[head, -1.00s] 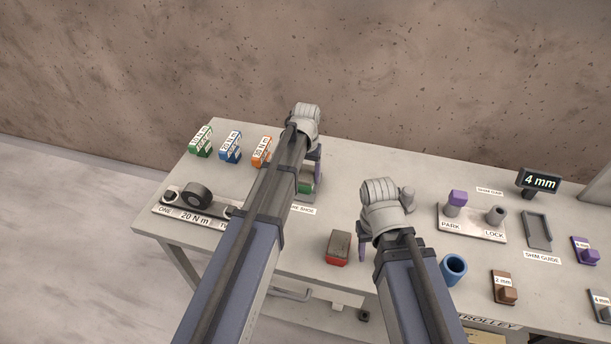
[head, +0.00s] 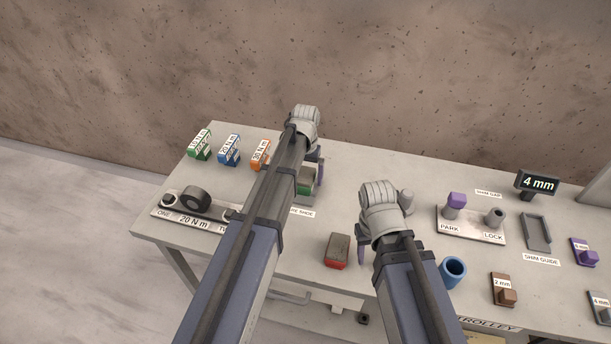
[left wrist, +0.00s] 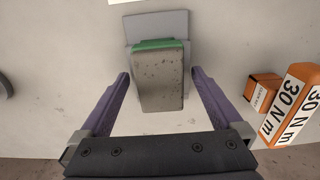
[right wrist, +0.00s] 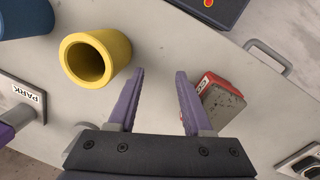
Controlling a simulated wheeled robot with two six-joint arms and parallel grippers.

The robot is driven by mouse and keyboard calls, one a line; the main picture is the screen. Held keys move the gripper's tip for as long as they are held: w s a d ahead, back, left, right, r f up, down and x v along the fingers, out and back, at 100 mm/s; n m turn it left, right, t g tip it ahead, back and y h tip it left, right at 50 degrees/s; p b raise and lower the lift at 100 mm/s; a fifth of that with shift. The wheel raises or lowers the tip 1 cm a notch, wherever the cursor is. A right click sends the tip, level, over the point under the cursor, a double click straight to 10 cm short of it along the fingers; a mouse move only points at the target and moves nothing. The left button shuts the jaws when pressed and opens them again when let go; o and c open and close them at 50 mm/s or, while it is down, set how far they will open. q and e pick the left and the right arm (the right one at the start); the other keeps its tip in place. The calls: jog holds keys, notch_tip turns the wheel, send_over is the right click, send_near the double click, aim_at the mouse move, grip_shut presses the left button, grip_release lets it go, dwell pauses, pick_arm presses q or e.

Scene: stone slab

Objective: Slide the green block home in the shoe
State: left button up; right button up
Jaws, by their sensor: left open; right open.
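The green block (left wrist: 160,80) has a speckled grey face and a green edge at its far end in the left wrist view. It stands against a flat grey plate, seemingly the shoe (left wrist: 157,22). My left gripper (left wrist: 160,76) is open, its purple fingers either side of the block with a gap at each side. In the head view my left arm partly hides the green block (head: 306,187). A red block (head: 338,250) with a grey top lies nearer the front; it also shows in the right wrist view (right wrist: 221,101). My right gripper (right wrist: 158,73) is open and empty, its right finger close beside the red block.
A yellow cup (right wrist: 97,58) stands left of my right gripper in the right wrist view. A blue cup (head: 453,269) stands right of my right arm. Green, blue and orange boxes (head: 260,152) line the back left. A PARK/LOCK plate (head: 470,231) is at right.

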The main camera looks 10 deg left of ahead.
aim_at(306, 174)
pick_arm(q)
notch_tip(306, 174, up, 8)
jog(key=p, duration=0.8)
pick_arm(e)
notch_tip(306, 174, up, 8)
pick_arm(q)
jog(key=shift+f, duration=0.15)
pick_arm(e)
jog(key=shift+f, duration=0.1)
